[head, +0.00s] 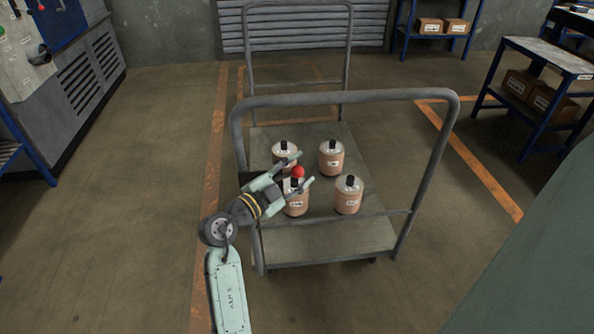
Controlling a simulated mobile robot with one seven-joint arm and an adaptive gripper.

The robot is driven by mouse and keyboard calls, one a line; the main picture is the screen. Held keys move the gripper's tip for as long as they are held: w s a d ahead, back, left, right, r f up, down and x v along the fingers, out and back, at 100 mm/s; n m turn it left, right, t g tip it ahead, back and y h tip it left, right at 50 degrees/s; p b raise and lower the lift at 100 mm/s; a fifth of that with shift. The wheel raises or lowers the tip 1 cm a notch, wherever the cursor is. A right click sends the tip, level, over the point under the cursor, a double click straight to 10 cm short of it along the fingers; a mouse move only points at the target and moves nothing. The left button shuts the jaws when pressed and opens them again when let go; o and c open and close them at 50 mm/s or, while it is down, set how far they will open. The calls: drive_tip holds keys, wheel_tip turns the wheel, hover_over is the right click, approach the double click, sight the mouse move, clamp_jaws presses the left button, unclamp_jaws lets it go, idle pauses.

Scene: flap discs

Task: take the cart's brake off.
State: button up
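The cart (325,247) is a grey flat platform with a tubular push handle at each end. A round red knob (298,172) shows above the load, near the near handle; no stem is visible, and I cannot tell whether it belongs to the brake. My gripper (306,168) reaches in from the lower left at the near handle. Its two fingers are spread, with the red knob in view between their tips. I see no clear contact with it. My gripper partly covers the canisters behind it. The cart's wheels are mostly hidden under the platform.
Several copper-coloured canisters with pale tops (348,195) stand on the platform. The near handle's bar (345,95) rises close to my arm. A blue-legged table (548,57) with boxes is at the right, a grey cabinet (75,85) at the left. Floor beside the cart is clear.

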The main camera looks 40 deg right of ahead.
clamp_jaws()
idle(0.4)
